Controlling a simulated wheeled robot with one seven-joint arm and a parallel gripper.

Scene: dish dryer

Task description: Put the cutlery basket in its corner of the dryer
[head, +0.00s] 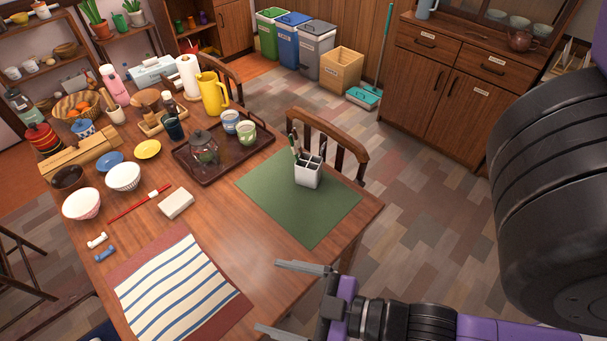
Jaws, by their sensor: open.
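A white box-shaped holder (309,172) with several compartments stands upright on the green mat (270,208); it looks like the cutlery basket. A few thin dark and light pieces stick up from its far left side; I cannot tell exactly what they are. My gripper (272,298) is open and empty, over the near right edge of the table, well short of the basket and apart from it. I cannot make out a dish dryer in the head view.
A dark tray (222,158) with a glass teapot (204,150) and cups lies left of the green mat. A striped cloth (178,288) covers the near left. Bowls (82,203) stand further left. A chair (325,140) stands behind the mat. Bare wood lies between mat and cloth.

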